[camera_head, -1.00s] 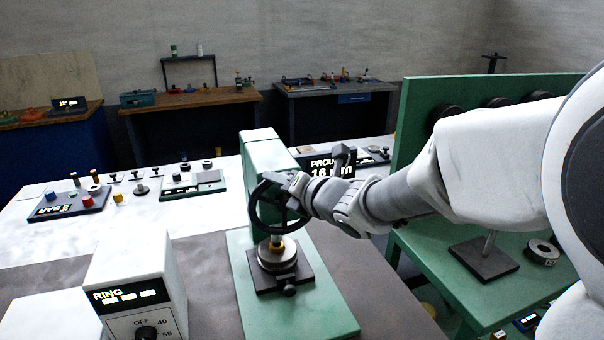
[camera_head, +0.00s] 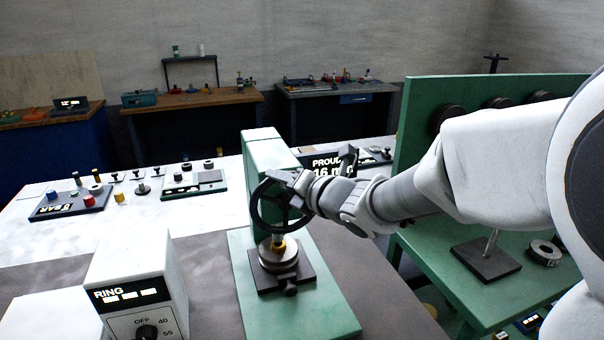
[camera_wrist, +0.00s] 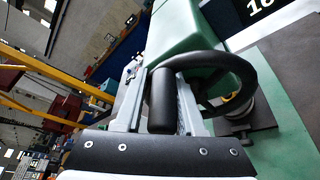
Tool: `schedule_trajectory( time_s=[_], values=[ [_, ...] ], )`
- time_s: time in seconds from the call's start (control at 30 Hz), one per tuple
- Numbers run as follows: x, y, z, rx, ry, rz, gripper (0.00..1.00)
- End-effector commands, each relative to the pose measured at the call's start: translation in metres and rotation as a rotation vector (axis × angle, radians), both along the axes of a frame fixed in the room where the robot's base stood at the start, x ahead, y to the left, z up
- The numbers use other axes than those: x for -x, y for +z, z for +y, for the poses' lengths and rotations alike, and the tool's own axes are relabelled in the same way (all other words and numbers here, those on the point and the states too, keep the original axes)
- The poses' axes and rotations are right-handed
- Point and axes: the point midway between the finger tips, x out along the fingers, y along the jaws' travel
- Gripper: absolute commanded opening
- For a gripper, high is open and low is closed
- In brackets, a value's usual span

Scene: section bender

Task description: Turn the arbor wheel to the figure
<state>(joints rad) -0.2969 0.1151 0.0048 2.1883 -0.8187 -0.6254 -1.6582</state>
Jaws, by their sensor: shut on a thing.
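The arbor wheel (camera_head: 259,212) is a black handwheel on the side of the green arbor press (camera_head: 268,152). It also shows in the wrist view (camera_wrist: 245,72). My gripper (camera_head: 292,183) is at the wheel's upper right rim. In the wrist view my gripper (camera_wrist: 162,92) is shut on the wheel's black handle (camera_wrist: 161,100), which lies between the two fingers. A ram with a brass part (camera_head: 277,244) stands over a round grey piece (camera_head: 279,258) on a dark block below. A dark display (camera_head: 333,168) reading "PROUD" and "16 m…" stands behind, partly hidden by my arm.
A white box marked RING with a dial (camera_head: 137,292) stands at the front left. Trays of small parts (camera_head: 70,203) lie on the white table behind. A green panel and bench (camera_head: 440,266) stand on the right, beneath my arm.

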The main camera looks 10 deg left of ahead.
Motion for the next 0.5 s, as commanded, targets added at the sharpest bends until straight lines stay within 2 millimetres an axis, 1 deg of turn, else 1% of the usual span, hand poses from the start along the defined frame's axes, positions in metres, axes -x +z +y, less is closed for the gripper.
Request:
schedule_trajectory(
  time_s=[0.03,0.27,0.5],
  values=[
    [-0.003,-0.011,-0.01,0.007,-0.021,0.022,0.0],
    [-0.006,-0.013,-0.016,-0.078,-0.024,0.063,0.0],
    [-0.011,-0.017,-0.026,-0.235,-0.024,0.139,0.0]
  ],
)
